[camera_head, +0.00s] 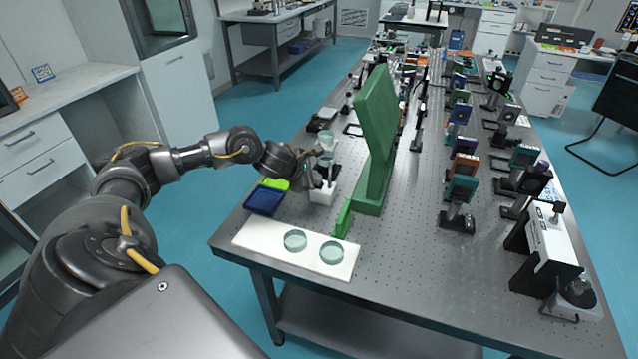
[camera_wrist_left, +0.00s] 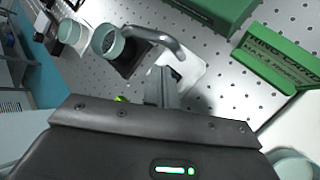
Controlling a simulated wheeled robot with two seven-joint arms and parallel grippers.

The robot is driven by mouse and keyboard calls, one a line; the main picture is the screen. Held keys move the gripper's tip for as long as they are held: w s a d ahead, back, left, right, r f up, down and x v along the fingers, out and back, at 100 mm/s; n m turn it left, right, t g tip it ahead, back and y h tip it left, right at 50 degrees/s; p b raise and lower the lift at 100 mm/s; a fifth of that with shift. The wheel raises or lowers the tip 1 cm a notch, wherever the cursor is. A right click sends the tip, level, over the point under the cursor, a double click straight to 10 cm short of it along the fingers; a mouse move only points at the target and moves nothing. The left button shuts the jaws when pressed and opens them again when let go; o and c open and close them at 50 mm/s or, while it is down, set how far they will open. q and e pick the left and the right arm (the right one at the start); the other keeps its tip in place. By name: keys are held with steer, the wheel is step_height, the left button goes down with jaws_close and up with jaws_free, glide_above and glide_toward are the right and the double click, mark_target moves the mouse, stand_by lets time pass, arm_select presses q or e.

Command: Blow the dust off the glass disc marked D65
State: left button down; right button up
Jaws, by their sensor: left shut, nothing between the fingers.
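Two pale green glass discs lie side by side on a white board (camera_head: 262,243) at the table's near end: the left disc (camera_head: 295,241) and the right disc (camera_head: 332,252). I cannot read a D65 mark on either. Part of a disc (camera_wrist_left: 291,166) shows at the lower right of the left wrist view. My left gripper (camera_head: 308,157) is shut and empty, beyond the board and beside a white stand (camera_head: 322,194) with pale green cup-like parts above it. In the wrist view its fingers (camera_wrist_left: 166,88) are close to the stand's white base (camera_wrist_left: 190,73). My right gripper is not in view.
A tall green panel (camera_head: 376,130) stands right of the stand. A printed green block (camera_wrist_left: 280,60) shows in the wrist view. A blue tray (camera_head: 264,200) lies left of the stand. Several optical mounts fill the table's far and right parts; the perforated top (camera_head: 400,265) right of the board is clear.

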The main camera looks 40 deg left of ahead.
mark_target(316, 185)
arm_select(q)
steer(key=shift+r, duration=0.55)
steer(key=shift+r+p, duration=0.1)
steer(key=shift+p, duration=0.2)
steer(key=shift+r+p, duration=1.6)
steer(key=shift+r, duration=0.85)
steer(key=shift+f, duration=0.1)
